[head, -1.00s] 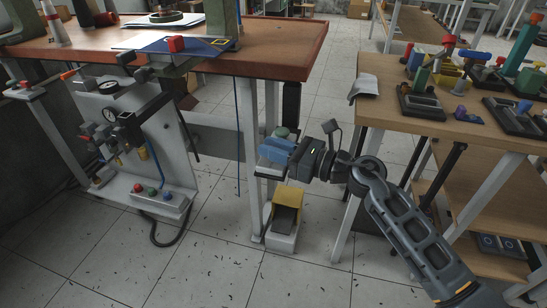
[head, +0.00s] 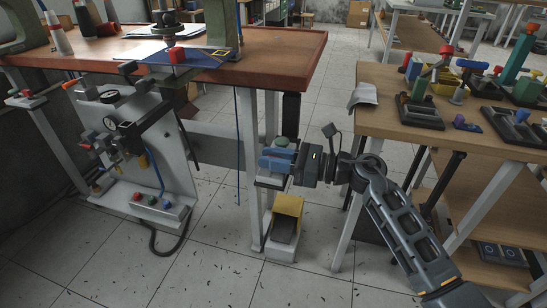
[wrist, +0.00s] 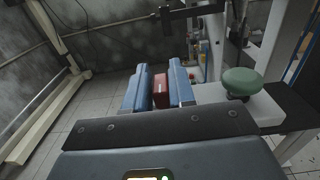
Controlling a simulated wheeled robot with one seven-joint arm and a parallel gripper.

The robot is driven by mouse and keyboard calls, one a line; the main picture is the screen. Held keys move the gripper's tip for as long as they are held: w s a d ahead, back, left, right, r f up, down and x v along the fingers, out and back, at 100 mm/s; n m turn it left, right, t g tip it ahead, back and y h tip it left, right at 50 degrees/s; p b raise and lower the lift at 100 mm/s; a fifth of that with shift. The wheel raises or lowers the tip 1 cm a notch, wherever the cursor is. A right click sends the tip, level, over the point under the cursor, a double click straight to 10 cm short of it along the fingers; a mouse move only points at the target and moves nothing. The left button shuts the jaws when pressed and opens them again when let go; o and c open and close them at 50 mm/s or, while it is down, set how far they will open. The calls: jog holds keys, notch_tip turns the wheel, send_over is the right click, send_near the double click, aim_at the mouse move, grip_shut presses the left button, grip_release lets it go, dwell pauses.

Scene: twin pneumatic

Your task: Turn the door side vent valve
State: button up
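The pneumatic panel (head: 165,160) stands under the left bench, with round gauges (head: 109,122), fittings and hoses. I cannot tell which part is the door side vent valve. My gripper (head: 264,158) is open and empty, beside the bench leg and well to the right of the panel. Its blue fingers also show in the wrist view (wrist: 158,84), apart, with a red block (wrist: 160,91) seen beyond the gap. A green round knob (wrist: 240,82) is to their right.
The green knob (head: 282,141) is close to my gripper. A yellow-topped pedal (head: 286,208) stands on the floor below. The left bench (head: 280,50) and its leg (head: 250,170) are near the arm; a right bench (head: 385,85) holds several valve fixtures. Floor at front left is clear.

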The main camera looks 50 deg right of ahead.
jog(key=o, duration=0.3)
jog(key=v, duration=0.7)
jog(key=shift+s+d, duration=0.15)
jog(key=shift+s, duration=0.25)
jog(key=s+a+r+n+g+h+p, duration=0.1)
jog(key=s+a+r+n+h+p, duration=0.2)
jog(key=s+a+n, duration=0.8)
jog(key=s+a+r+n+g+h+p, duration=0.1)
jog(key=s+a+r+n+h+p, duration=0.2)
jog(key=s+a+r+n+p, duration=0.5)
jog(key=s+a+n, duration=0.4)
jog(key=n, duration=0.8)
jog(key=shift+a+r+n, duration=0.25)
jog(key=shift+r+n, duration=0.05)
jog(key=shift+n, duration=0.1)
